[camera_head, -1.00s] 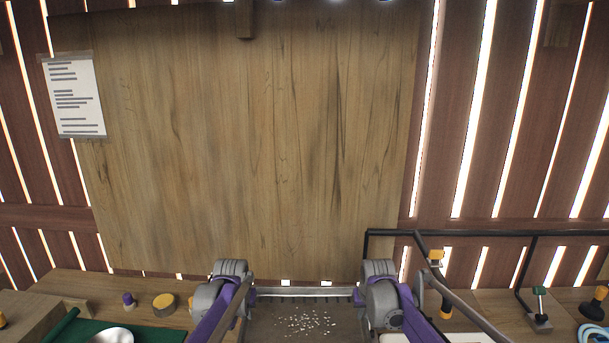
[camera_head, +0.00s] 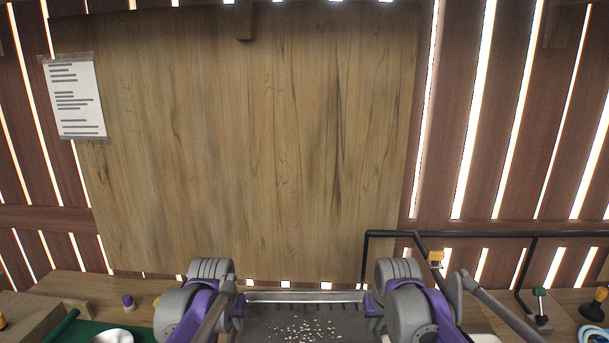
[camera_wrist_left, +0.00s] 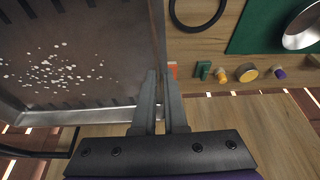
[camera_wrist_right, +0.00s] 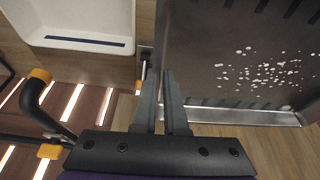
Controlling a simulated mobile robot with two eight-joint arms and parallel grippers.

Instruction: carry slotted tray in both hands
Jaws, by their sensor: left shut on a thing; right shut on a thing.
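The slotted tray (camera_head: 305,297) is a grey metal pan with a raised rim, dark slots and a patch of small white bits on its floor. It sits low in the middle of the head view, between my two grippers. My left gripper (camera_wrist_left: 160,98) is shut on the tray's side wall, which also shows in the left wrist view (camera_wrist_left: 95,115). My right gripper (camera_wrist_right: 163,98) is shut on the opposite side wall, and the tray shows in the right wrist view too (camera_wrist_right: 225,112). The fingertips are hidden by the arms in the head view.
A green mat (camera_head: 85,332) with a silver bowl (camera_head: 112,336) lies at left, near a purple-topped piece (camera_head: 128,301). A white bin (camera_wrist_right: 85,20) and a black rail frame (camera_head: 450,233) stand at right. A wooden board covers the wall ahead.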

